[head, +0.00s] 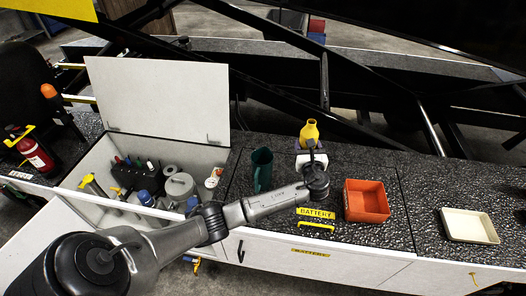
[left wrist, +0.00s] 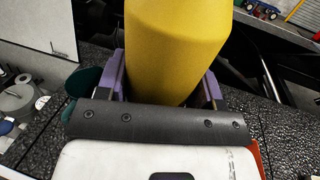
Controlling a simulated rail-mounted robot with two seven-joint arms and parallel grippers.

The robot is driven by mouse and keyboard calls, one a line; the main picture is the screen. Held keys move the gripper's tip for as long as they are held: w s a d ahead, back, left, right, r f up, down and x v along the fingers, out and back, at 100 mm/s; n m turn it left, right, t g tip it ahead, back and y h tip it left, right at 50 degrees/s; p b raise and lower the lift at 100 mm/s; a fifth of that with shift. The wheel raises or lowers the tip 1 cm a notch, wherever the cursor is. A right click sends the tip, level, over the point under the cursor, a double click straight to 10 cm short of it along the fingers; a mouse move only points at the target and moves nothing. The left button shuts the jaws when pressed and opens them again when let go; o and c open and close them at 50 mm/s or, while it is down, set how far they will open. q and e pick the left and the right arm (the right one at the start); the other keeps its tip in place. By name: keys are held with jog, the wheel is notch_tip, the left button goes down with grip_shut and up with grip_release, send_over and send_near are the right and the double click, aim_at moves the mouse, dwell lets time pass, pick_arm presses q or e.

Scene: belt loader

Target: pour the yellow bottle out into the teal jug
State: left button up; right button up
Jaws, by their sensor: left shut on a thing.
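The yellow bottle (head: 309,131) stands about upright, neck up, right of the teal jug in the head view. My left gripper (head: 310,146) is shut on it. In the left wrist view the bottle (left wrist: 175,45) fills the space between the purple finger pads of the gripper (left wrist: 165,90). The teal jug (head: 262,169) stands upright on the dark speckled top, apart from the bottle. Part of it shows behind the gripper in the left wrist view (left wrist: 88,82). The bottle's base is hidden, so I cannot tell whether it touches the counter. My right gripper is not in view.
An open bin (head: 92,212) with a raised white lid (head: 160,95) and several tools lies left of the jug. An orange-red tray (head: 367,201) and a cream tray (head: 469,226) stand to the right. Dark beams (head: 370,75) cross behind the counter.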

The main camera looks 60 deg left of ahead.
pick_arm(q)
jog(key=s+a+f+n+g+y+p, duration=0.1)
jog(key=s+a+n+g+p, duration=0.1)
jog(key=a+n+g, duration=0.3)
jog(key=s+a+n+g+y+p, duration=0.1)
jog(key=s+a+n+g+p, duration=0.15)
jog(key=a+g, duration=0.35)
notch_tip(320, 180, down, 9)
jog(key=d+n+t+h+p, duration=0.1)
jog(key=t+h, duration=0.2)
jog(key=h, duration=0.7)
jog(key=w+d+n+t+h+p, duration=0.1)
jog(key=n+t+h, duration=0.1)
jog(key=h, duration=0.8)
jog(key=shift+t, duration=0.7)
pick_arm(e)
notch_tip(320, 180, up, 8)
